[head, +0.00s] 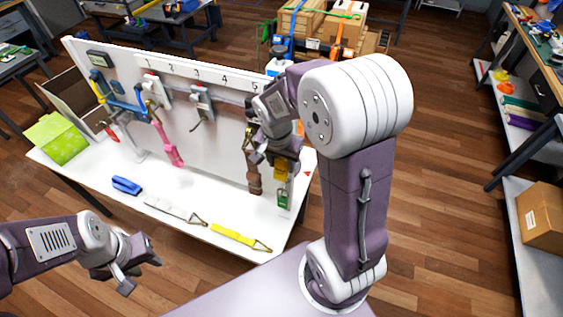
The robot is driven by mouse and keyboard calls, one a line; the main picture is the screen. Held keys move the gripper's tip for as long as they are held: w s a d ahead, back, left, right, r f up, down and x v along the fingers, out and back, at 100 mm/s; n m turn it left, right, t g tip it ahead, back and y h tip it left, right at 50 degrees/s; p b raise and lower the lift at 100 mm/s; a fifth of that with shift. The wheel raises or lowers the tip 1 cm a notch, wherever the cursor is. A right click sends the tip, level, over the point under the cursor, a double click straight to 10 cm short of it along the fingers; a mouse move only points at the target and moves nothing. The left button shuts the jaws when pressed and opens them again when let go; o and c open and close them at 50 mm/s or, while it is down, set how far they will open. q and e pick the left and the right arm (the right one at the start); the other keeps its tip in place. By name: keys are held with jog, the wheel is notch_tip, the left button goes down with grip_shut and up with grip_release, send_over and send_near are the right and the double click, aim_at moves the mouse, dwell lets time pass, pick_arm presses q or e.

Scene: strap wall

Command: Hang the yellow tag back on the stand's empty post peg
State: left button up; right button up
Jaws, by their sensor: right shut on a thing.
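The yellow tag (281,170) is at the right end of the white board, just below my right gripper (272,155). My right gripper is shut on it, though the jaws are partly hidden by my own wrist. A green tag (284,198) hangs directly below the yellow one. The stand and its empty post peg cannot be made out behind my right arm. My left gripper (142,272) is open and empty in front of the table, at the lower left.
The white table (150,185) carries a numbered upright board (215,130) with hanging straps. A pink strap (168,148) and a brown strap (254,175) hang low. A blue item (126,185), a white strap (172,209) and a yellow strap (236,236) lie near the front edge.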

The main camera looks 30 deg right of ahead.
jog(key=o, duration=1.5)
jog(key=shift+c, duration=0.2)
jog(key=r, duration=0.3)
jog(key=a+r+b, duration=0.1)
jog(key=r, duration=0.2)
jog(key=s+r, duration=0.1)
jog(key=r, duration=0.2)
jog(key=shift+s+a, duration=0.1)
jog(key=shift+a, duration=0.05)
jog(key=shift+f, duration=0.1)
